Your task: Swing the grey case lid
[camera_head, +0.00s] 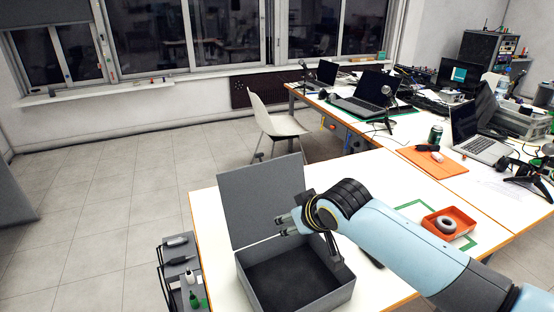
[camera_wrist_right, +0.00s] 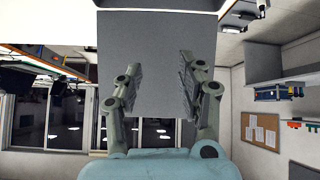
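The grey case (camera_head: 345,291) sits on the white table with its dark inside showing. Its grey lid (camera_head: 248,196) stands raised, close to upright, at the case's back left side. My right gripper (camera_head: 281,226) is over the case, in front of the lid's inner face, with its fingers pointing towards the lid. In the right wrist view the lid (camera_wrist_right: 157,50) fills the middle as a flat grey panel, and the two fingers of the gripper (camera_wrist_right: 158,80) are spread apart with nothing held between them. Whether a fingertip touches the lid is unclear. My left gripper is out of view.
A rack (camera_head: 176,262) with tools and bottles is left of the table edge. A white chair (camera_head: 277,126) stands beyond the table. Laptops crowd the far right.

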